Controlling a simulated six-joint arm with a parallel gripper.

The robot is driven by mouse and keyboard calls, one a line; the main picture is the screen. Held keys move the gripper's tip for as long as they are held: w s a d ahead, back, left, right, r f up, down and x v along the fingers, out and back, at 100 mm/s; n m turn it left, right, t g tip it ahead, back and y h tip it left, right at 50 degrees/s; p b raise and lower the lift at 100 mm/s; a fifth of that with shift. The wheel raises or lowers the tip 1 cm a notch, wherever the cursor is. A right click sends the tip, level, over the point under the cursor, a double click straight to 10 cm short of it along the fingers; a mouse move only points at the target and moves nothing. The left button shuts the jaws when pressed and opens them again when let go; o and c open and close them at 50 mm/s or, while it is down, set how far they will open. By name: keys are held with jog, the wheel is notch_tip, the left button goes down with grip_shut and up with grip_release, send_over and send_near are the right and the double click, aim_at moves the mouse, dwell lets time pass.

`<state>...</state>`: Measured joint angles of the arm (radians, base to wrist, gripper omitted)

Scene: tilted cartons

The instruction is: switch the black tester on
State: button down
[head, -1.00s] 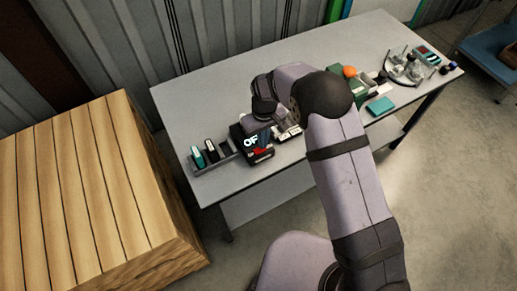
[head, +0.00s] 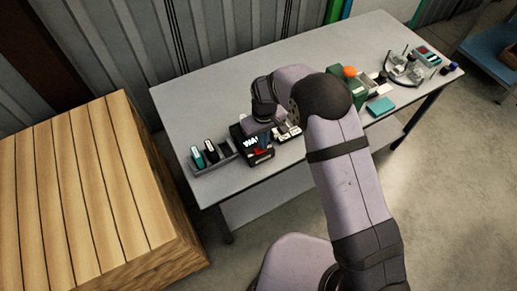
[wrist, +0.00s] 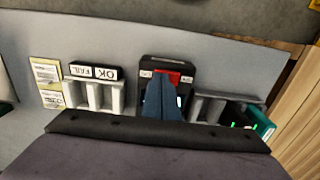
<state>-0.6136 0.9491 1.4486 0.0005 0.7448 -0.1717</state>
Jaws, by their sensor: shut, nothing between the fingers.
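The black tester (head: 258,160) stands near the front left of the grey table, partly hidden by my wrist. Its lit display (head: 250,142) shows white letters that read "WA", the rest being covered. In the wrist view the tester (wrist: 160,62) has a red part (wrist: 187,78) on its top face, partly hidden by my fingers. My gripper (wrist: 160,82) is shut and empty, with its dark blue fingers together over the tester. I cannot tell whether the fingertips touch it. My gripper (head: 263,139) also shows in the head view beside the display.
A grey holder (head: 222,159) with a black and a teal device is left of the tester. A teal box (head: 380,107) lies farther right.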

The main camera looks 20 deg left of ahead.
notch_tip(320, 180, up, 7)
jog(key=p, duration=0.4)
dwell(0.4)
jog(key=shift+f, duration=0.1)
jog(key=s+d+f+m+g+h, duration=0.2)
jog(key=s+d+g, duration=0.1)
jog(key=s+d, duration=0.95)
jog(key=s+d+r+m+y, duration=0.1)
jog(key=s+d+r+m, duration=0.2)
jog(key=s+d+r, duration=0.65)
jog(key=w+d+r+m+t+y, duration=0.1)
jog(key=w+d+r+m+t, duration=0.2)
jog(key=d+r+m, duration=0.1)
jog(key=shift+w+d+r, duration=0.35)
jog(key=shift+d+r, duration=0.25)
jog(key=shift+d, duration=0.65)
